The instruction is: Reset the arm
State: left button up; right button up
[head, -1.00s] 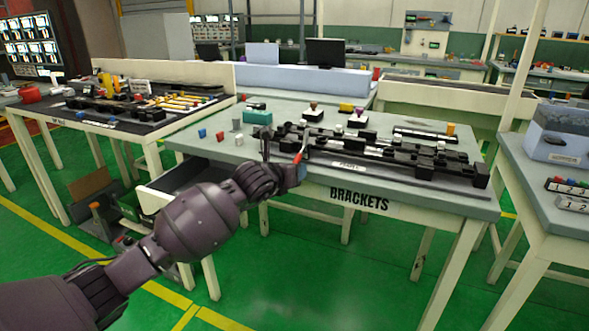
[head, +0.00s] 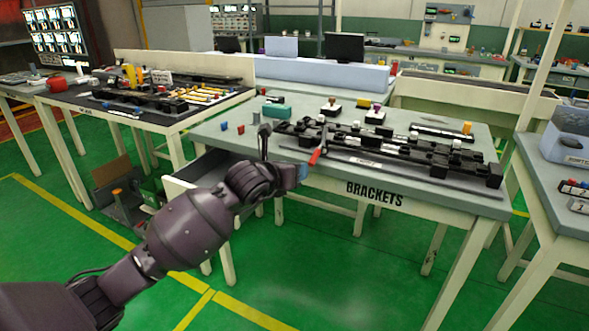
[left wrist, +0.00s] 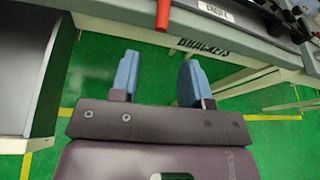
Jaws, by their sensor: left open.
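My left arm comes in from the left in the head view. Its gripper (head: 298,172) is at the front edge of the brackets table (head: 335,190), just below and left of a red-handled tool (head: 315,157) that lies at that edge. In the left wrist view the gripper (left wrist: 160,76) has its two blue fingers wide apart, with only green floor between them. The red handle (left wrist: 163,14) shows beyond the fingertips, apart from them. My right gripper is not in view.
Black clip fixtures and rails (head: 400,150) fill the table's middle and right. A teal block (head: 277,110) and small coloured blocks (head: 225,127) stand at its left. An open drawer (head: 190,180) juts out at the lower left. Another workbench (head: 100,110) stands further left.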

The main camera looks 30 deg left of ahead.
pick_arm(q)
jog(key=s+d+r+n+t+h+p, duration=0.1)
jog(key=s+d+r+n+t+h, duration=0.35)
jog(key=s+d+r+h, duration=0.4)
jog(key=s+a+f+n+g+y+p, duration=0.1)
jog(key=s+a+f+n+y+p, duration=0.2)
jog(key=s+f+n, duration=0.6)
jog(key=s+a+f+n+g+y+p, duration=0.1)
jog(key=s+a+f+n+y, duration=0.15)
jog(key=f+n+y, duration=0.75)
jog(key=s+f+n+g+h+p, duration=0.1)
jog(key=s+f+n, duration=0.3)
jog(key=s, duration=0.8)
jog(key=s+f+n+g+h+p, duration=0.1)
jog(key=s+f+n+g+p, duration=0.2)
jog(key=s, duration=0.9)
notch_tip(320, 180, down, 2)
jog(key=n+g, duration=0.1)
jog(key=n, duration=0.2)
jog(key=shift+s+f+g+h, duration=0.15)
jog(key=shift+s+g+h, duration=0.2)
jog(key=shift+s, duration=0.05)
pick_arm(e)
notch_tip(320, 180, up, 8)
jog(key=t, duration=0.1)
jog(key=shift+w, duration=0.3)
